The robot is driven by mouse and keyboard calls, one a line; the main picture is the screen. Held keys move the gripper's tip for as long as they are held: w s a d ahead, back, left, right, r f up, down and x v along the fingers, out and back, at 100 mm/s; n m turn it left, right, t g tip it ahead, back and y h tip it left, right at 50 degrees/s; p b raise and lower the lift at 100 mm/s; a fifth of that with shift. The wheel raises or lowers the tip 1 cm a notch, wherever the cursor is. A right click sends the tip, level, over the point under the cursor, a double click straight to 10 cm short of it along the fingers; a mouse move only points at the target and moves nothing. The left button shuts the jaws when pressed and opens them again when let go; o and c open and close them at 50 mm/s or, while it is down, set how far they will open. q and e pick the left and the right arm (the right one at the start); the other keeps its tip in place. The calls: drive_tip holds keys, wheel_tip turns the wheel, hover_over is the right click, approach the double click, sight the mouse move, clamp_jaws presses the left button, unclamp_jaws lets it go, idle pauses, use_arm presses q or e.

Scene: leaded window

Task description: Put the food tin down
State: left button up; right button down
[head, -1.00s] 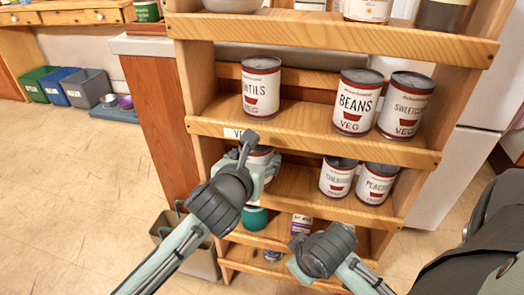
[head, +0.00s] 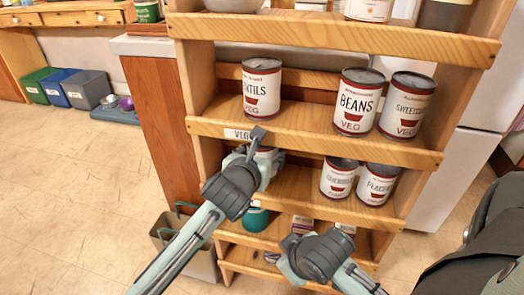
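A food tin (head: 267,154) with a white and red body is at the left end of the shelf below the "VEG" label, mostly hidden behind my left gripper (head: 262,158). My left gripper's fingers are around it and appear shut on it. Whether the tin's base touches the shelf board (head: 300,192) is hidden. My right gripper (head: 287,258) is low in front of the bottom shelves; its fingers are mostly hidden by its own body, so its opening cannot be told.
Two tins (head: 338,178) (head: 376,184) stand on the same shelf to the right. The shelf above holds lentils (head: 262,90), beans (head: 358,102) and sweetcorn (head: 406,106) tins. A front rail (head: 310,141) edges that shelf. Bare board lies between my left gripper and the nearer tin.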

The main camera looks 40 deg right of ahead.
use_arm(q)
drive_tip(key=shift+f, duration=0.25)
drive_tip(key=o, duration=1.7)
drive_tip(key=shift+o, duration=0.2)
use_arm(e)
drive_tip(key=shift+s+d+f, duration=0.1)
drive_tip(key=shift+s+d, duration=0.15)
drive_tip(key=shift+s, duration=0.05)
use_arm(q)
drive_tip(key=shift+r, duration=0.7)
drive_tip(key=p+v, duration=0.1)
drive_tip(key=v, duration=1.1)
use_arm(e)
drive_tip(key=shift+s+d+f+g+h, duration=0.15)
drive_tip(key=shift+s+d+f+g, duration=0.2)
drive_tip(key=shift+s+f+g, duration=0.15)
drive_tip(key=shift+s+d+f+g+h, duration=0.15)
drive_tip(key=shift+s+d+f+g, duration=0.2)
drive_tip(key=shift+f, duration=0.2)
use_arm(q)
drive_tip(key=shift+f, duration=0.1)
